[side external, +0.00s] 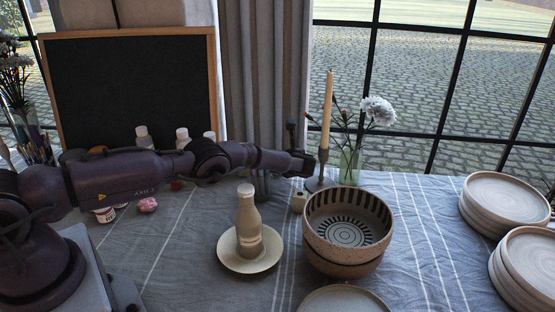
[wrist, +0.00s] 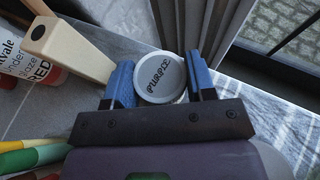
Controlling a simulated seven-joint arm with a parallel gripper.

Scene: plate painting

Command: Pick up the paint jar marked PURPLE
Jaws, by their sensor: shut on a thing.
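The paint jar marked PURPLE (wrist: 160,80) shows in the wrist view as a round white lid with dark lettering. My gripper (wrist: 158,86) has one blue finger on each side of it and is shut on the jar. The jar's body is hidden below the lid. In the side external view my arm reaches across the table toward the curtain, and the jar cannot be made out clearly there.
A jar labelled RED (wrist: 28,65) and a beige block (wrist: 72,45) lie left of the jar in the wrist view. A bottle (side external: 248,222) on a saucer (side external: 228,258), stacked bowls (side external: 345,262), a candlestick (side external: 318,172) and plates (side external: 482,218) stand nearby.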

